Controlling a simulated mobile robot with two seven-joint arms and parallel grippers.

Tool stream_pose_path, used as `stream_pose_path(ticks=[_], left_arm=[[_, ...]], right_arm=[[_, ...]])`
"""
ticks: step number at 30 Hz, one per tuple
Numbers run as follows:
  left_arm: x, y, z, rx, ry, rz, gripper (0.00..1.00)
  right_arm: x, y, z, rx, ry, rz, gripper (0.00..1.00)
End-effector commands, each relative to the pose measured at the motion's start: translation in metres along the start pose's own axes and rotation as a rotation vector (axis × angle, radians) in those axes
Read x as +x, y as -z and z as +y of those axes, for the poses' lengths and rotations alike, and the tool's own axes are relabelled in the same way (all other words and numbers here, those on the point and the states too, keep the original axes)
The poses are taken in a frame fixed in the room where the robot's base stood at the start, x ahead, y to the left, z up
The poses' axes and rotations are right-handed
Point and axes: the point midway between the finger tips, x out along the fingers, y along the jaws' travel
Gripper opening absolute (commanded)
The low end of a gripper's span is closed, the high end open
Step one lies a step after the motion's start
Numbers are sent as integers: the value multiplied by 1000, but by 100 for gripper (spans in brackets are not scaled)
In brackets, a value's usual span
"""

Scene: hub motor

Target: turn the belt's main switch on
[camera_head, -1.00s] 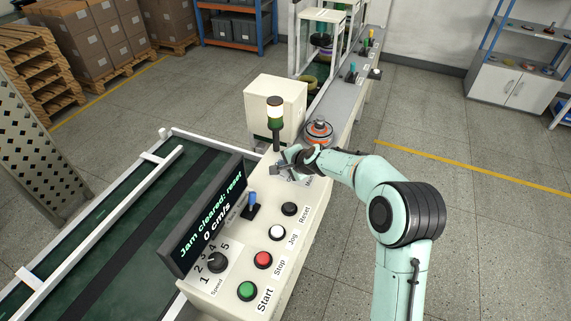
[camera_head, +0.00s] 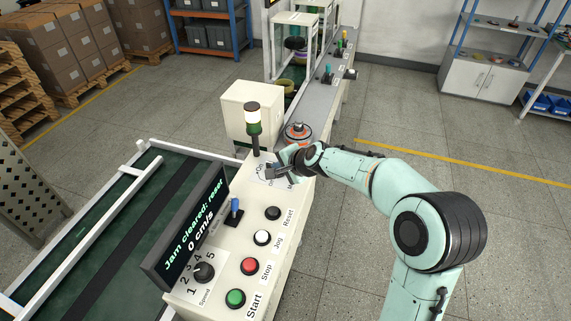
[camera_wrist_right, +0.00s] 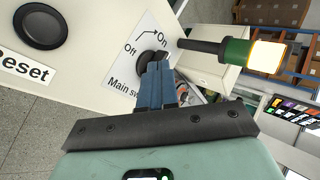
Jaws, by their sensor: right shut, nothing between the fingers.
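The main switch (camera_wrist_right: 146,61) is a dark round knob on the sloped white panel, with "Off" and "On" labels and "Main sw" lettering in the right wrist view. My right gripper (camera_wrist_right: 154,72) is shut and empty, its blue-grey fingertips right at the knob and partly covering it. I cannot tell whether they touch it, nor which way the knob points. The display (camera_head: 192,236) reads "Jam cleared: reset" and "0 cm/s". My left gripper is not in view.
The Reset button (camera_head: 272,213), Jog button (camera_head: 262,237), Stop button (camera_head: 250,266) and Start button (camera_head: 235,298) line the panel. A signal lamp post (camera_head: 253,125) and an orange-grey hub motor (camera_head: 297,132) stand close to my right gripper. Open floor lies to the right.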

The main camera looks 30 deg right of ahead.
Motion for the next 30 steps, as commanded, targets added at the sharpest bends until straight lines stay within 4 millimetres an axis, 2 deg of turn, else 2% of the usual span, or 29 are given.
stream_pose_path(ticks=[1, 3, 9, 30], left_arm=[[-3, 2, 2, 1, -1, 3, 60], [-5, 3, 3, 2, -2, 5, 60], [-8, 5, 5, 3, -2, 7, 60], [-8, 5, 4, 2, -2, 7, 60]], right_arm=[[-12, 0, -3, -1, 5, 0, 0], [-23, 0, -3, -1, 4, 1, 0], [-40, 0, -1, -1, 1, 0, 0], [-41, 0, 0, -1, 0, 0, 0]])
